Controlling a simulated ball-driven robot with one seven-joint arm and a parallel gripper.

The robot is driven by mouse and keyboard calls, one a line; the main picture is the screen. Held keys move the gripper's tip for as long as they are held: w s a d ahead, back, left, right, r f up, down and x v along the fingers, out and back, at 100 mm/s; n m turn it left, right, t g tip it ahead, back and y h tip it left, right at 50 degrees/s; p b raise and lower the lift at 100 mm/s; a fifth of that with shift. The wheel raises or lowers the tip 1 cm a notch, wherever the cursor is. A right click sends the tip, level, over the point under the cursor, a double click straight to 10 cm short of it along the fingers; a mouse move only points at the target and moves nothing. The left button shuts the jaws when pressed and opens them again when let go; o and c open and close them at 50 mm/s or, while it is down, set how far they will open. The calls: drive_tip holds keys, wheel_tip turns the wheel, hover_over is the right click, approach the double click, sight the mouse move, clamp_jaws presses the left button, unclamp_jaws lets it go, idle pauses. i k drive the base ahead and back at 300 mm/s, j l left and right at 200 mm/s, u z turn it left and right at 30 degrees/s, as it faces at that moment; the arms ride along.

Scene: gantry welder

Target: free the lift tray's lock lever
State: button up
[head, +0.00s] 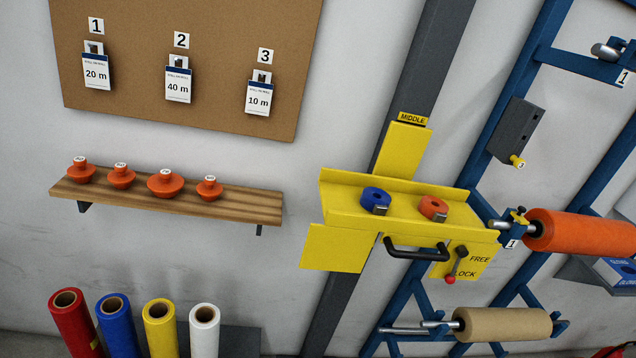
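The yellow lift tray (345,222) is mounted on a dark grey wall post, right of the middle. A small lock lever (454,268) with a red knob sits on the tray's yellow front plate. It points down, and its knob is just beside the word LOCK; the word FREE is higher up at the right. A black bar handle (416,254) is just left of the lever. On the tray lie a blue tape roll (376,196) and an orange tape roll (433,204). My gripper is not in view.
A blue frame at the right carries an orange roll (580,231) and a tan roll (505,324). A wooden shelf (235,205) holds several orange knobs at the left. Several coloured film rolls stand below it. A sign (412,119) above the tray reads MIDDLE.

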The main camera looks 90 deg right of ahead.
sight(462, 252)
drive_tip(key=z, duration=0.5)
drive_tip(key=k+z, duration=0.1)
drive_tip(key=z, duration=0.9)
drive_tip(key=k+z, duration=0.1)
drive_tip(key=z, duration=0.4)
drive_tip(key=l+z, duration=0.1)
drive_tip(key=z, duration=0.35)
